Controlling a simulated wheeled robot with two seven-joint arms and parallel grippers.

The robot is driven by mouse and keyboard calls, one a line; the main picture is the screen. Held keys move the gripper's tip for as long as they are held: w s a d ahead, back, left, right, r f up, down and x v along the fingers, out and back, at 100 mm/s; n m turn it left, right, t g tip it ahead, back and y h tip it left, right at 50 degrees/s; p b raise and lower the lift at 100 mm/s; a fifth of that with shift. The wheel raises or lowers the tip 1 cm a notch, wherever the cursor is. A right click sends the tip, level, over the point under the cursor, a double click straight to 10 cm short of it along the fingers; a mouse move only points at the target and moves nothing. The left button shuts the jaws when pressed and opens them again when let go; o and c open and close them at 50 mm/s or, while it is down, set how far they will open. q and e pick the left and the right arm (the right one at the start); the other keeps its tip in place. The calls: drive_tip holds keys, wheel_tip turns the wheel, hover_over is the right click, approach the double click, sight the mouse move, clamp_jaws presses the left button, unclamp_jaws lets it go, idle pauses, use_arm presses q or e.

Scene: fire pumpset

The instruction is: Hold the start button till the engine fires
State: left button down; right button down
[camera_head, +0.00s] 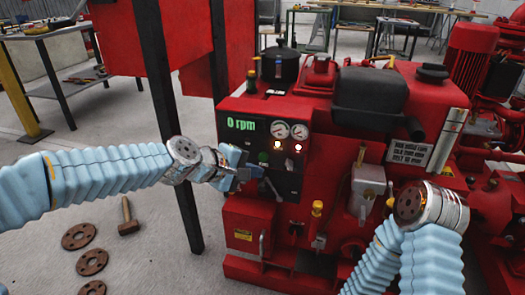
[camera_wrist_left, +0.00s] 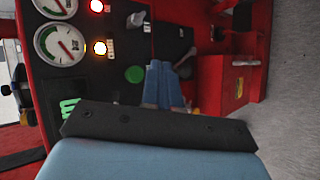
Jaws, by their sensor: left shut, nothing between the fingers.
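The black control panel (camera_head: 285,160) on the red pumpset carries a green readout (camera_head: 242,124) of "0 rpm", two white gauges and lit lamps. A round green button (camera_head: 263,157) sits on it; it also shows in the left wrist view (camera_wrist_left: 135,74). No label confirms it as the start button. My left gripper (camera_head: 257,173) is shut and empty, its tips at the panel just below the green button in the head view. The fingers (camera_wrist_left: 164,68) lie beside the button in the left wrist view. I cannot tell whether they touch the panel. My right gripper is not visible.
A grey lever (camera_head: 273,190) stands close to my left fingertips. A red lamp (camera_wrist_left: 97,6) and an amber lamp (camera_wrist_left: 99,48) glow by the gauges. A dark post (camera_head: 160,100) rises beside my left arm. A hammer (camera_head: 128,220) and flanges (camera_head: 92,262) lie on the floor.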

sight(263, 158)
use_arm(q)
drive_tip(key=shift+w+d+p, duration=0.2)
drive_tip(key=shift+w+p, duration=0.05)
drive_tip(key=shift+w, duration=0.3)
drive_tip(key=shift+w+d+p, duration=0.15)
drive_tip(key=shift+w+p, duration=0.05)
drive_tip(key=shift+w, duration=0.35)
drive_tip(key=shift+w, duration=0.1)
idle(1.2)
drive_tip(key=shift+w+d, duration=0.15)
drive_tip(key=shift+w, duration=0.15)
drive_tip(key=shift+w+d+p, duration=0.1)
drive_tip(key=shift+w+p, duration=0.3)
drive_tip(key=shift+p, duration=0.05)
idle(0.5)
idle(2.8)
drive_tip(key=shift+s+a+b, duration=0.25)
drive_tip(key=shift+s+b, duration=0.35)
drive_tip(key=shift+s, duration=0.2)
